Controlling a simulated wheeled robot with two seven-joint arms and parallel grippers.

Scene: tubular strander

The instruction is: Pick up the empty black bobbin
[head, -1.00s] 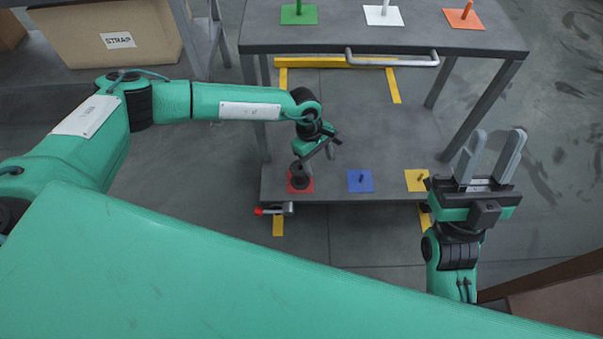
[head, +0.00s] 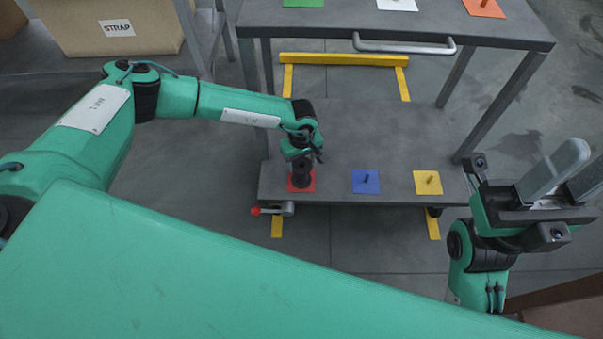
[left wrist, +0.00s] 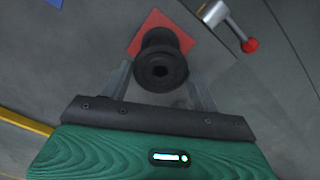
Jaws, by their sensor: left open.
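The empty black bobbin (head: 302,176) stands on the red square (head: 293,187) at the left of the cart's lower shelf. In the left wrist view the bobbin (left wrist: 161,62) lies between the two open fingers of my left gripper (left wrist: 160,88), and the red square (left wrist: 148,28) shows behind it. In the head view my left gripper (head: 302,160) is right at the bobbin, partly hidden by its own wrist. Whether the fingers touch the bobbin cannot be told. My right gripper (head: 568,180) is at the right with its two fingers apart, empty.
The lower shelf (head: 395,145) also has a blue square (head: 366,182) and a yellow square (head: 428,183), each with a peg. The upper shelf (head: 300,30) overhangs at the back with a handle (head: 405,47). A red-knobbed lever (head: 256,211) juts out at the shelf's front left.

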